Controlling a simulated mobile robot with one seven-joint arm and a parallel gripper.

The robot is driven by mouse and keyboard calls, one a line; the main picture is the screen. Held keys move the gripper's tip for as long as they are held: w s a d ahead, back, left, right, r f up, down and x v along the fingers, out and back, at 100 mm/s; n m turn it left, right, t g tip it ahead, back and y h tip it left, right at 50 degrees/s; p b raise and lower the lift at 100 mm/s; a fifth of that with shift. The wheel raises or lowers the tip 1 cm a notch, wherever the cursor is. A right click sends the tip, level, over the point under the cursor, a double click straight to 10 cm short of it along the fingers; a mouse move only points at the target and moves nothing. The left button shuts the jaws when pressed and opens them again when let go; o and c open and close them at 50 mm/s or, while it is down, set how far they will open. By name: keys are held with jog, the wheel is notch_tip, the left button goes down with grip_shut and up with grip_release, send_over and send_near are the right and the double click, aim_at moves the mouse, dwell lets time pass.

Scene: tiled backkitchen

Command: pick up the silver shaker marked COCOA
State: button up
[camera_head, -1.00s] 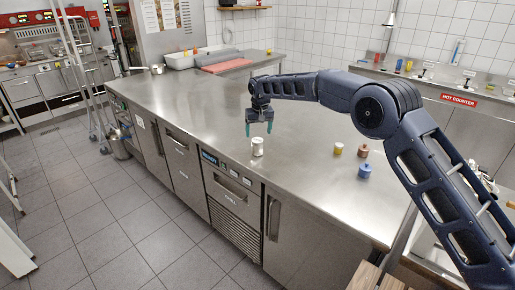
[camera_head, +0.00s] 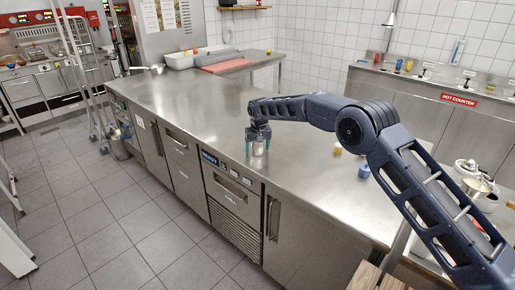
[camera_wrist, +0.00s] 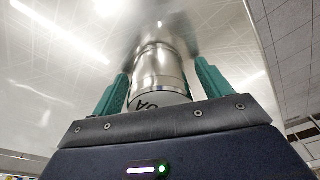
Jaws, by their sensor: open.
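The silver shaker (camera_head: 258,149) stands upright on the steel counter near its front edge. In the wrist view its metal body (camera_wrist: 160,70) rises between the two green fingers, and a pale band with part of dark lettering shows low on it; the full word is not readable. My gripper (camera_head: 257,145) is lowered over the shaker with one finger on each side. The fingers are open, and in the wrist view (camera_wrist: 163,92) a gap shows between them and the shaker.
On the steel counter (camera_head: 190,105), a yellow pot (camera_head: 338,149) and a blue pot (camera_head: 364,171) stand to the right, under my arm. The counter left of the shaker is clear.

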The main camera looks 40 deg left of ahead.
jog(key=c, duration=1.2)
jog(key=shift+o, duration=0.2)
jog(key=shift+r, duration=0.15)
